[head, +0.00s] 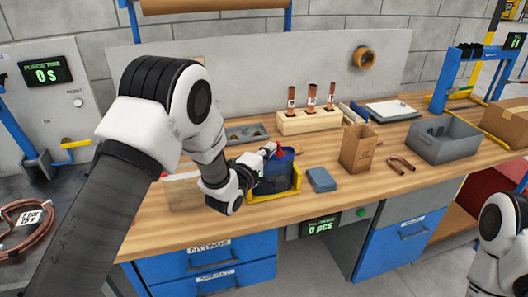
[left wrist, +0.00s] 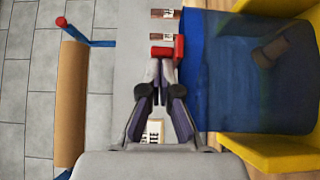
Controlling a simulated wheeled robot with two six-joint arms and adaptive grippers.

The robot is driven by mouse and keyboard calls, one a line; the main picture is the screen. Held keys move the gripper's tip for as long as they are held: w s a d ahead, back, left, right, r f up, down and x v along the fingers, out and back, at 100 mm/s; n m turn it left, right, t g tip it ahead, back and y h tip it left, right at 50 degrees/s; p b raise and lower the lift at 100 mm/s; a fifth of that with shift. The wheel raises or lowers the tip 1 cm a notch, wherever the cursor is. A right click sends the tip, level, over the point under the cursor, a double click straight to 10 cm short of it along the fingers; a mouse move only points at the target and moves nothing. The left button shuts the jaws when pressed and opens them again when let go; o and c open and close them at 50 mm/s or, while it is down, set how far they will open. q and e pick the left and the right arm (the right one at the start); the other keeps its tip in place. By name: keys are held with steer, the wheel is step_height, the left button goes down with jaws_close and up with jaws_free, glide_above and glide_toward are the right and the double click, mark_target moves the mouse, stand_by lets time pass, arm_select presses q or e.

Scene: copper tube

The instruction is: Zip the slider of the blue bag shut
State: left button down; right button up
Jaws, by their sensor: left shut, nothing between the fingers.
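The blue bag (head: 284,170) stands upright in a yellow holder (head: 288,193) on the wooden bench. In the left wrist view the bag (left wrist: 255,65) fills the right side. The red slider (head: 268,148) is at the bag's upper edge and also shows in the left wrist view (left wrist: 178,48). My left gripper (left wrist: 166,62) is shut, with its fingertips right at the red slider; nothing is held between them. I cannot tell whether they touch it. In the head view my left wrist partly hides the bag. My right gripper is out of view.
A wooden block (head: 308,123) with copper tubes stands behind. A grey crate (head: 443,140) is farther right. The bench front is fairly clear.

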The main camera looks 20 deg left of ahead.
arm_select(q)
steer(key=shift+w+d+f, duration=0.1)
steer(key=shift+w+d, duration=0.25)
steer(key=shift+d, duration=0.2)
steer(key=shift+w+d, duration=0.3)
steer(key=shift+d, duration=0.25)
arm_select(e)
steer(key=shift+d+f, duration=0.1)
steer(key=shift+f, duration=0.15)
arm_select(q)
steer(key=shift+s+a, duration=0.1)
steer(key=shift+a, duration=0.05)
